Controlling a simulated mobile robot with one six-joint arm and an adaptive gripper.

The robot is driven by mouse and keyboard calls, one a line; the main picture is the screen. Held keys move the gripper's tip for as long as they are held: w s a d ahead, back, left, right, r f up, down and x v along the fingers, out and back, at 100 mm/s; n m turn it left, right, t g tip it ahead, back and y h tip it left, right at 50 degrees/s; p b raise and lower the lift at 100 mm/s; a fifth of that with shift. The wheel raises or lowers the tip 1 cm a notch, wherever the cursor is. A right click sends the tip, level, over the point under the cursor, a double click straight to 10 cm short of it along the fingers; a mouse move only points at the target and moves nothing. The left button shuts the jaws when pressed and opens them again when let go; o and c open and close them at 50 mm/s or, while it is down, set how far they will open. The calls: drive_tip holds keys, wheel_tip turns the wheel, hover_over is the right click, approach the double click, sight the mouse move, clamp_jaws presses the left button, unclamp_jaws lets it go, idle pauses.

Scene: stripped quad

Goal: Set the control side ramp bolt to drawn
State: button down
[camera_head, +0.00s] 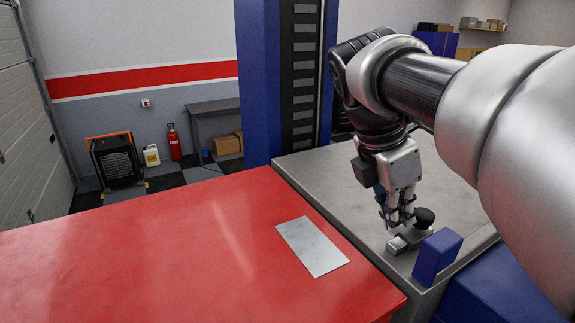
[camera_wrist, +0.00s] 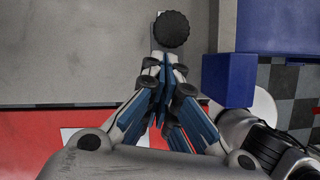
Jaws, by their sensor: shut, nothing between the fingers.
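The ramp bolt shows as a black round knob (camera_head: 425,217) on a small grey metal bar (camera_head: 399,244), on the grey metal platform (camera_head: 300,160) near its right front edge. In the wrist view the ridged knob (camera_wrist: 172,29) lies just beyond my fingertips. My gripper (camera_head: 396,226) points down beside the knob, its fingers shut and empty. In the wrist view my gripper (camera_wrist: 165,60) has its tips together close to the knob; I cannot tell whether they touch it. My fingers hide part of the bar, so whether the bolt is drawn is unclear.
A blue block (camera_head: 437,257) stands just right of the bolt, also in the wrist view (camera_wrist: 229,80). A red surface (camera_head: 180,250) with a flat silver plate (camera_head: 312,246) borders the platform at left. A blue column (camera_head: 257,80) rises behind. The platform behind the bolt is clear.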

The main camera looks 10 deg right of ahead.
drive_tip(key=d+p, duration=0.1)
drive_tip(key=d, duration=0.1)
drive_tip(key=w+d+p, duration=0.1)
drive_tip(key=d, duration=0.1)
drive_tip(key=w+d+p, duration=0.1)
drive_tip(key=d, duration=0.1)
drive_tip(key=shift+w+d+r+p, duration=0.1)
drive_tip(key=shift+w+d+p, duration=0.1)
drive_tip(key=shift+p, duration=0.2)
drive_tip(key=shift+s+a, duration=0.15)
drive_tip(key=shift+a, duration=0.05)
drive_tip(key=shift+d, duration=0.1)
